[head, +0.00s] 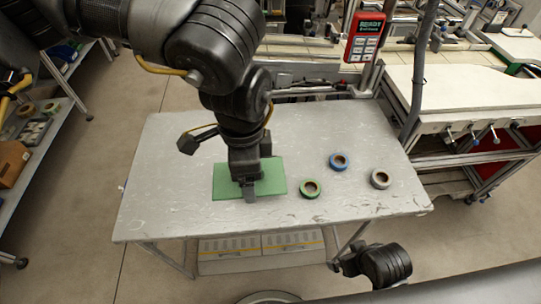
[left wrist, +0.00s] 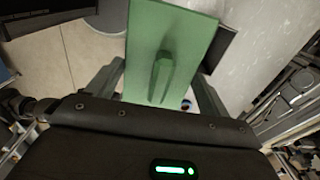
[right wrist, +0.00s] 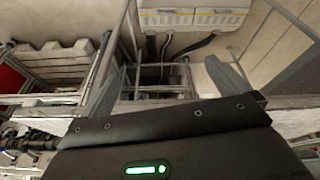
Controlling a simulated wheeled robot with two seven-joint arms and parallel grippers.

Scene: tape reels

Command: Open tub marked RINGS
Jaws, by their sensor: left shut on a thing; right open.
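A flat green lid (head: 222,181) shows below my left gripper (head: 249,190) in the head view. In the left wrist view the green lid (left wrist: 190,25) fills the upper middle, with a raised green handle (left wrist: 161,75) between the fingers. My left gripper is shut on the lid. A dark edge (left wrist: 220,46) shows beside the lid; I cannot tell whether it belongs to the tub. No RINGS marking is visible. My right gripper (right wrist: 165,80) is open and empty, off the table's front edge.
On the grey table (head: 160,150), a green reel (head: 302,189), a blue reel (head: 332,161) and a grey reel (head: 374,179) lie right of the lid. The table's left part and front right are clear. A red READY device (head: 364,37) stands behind.

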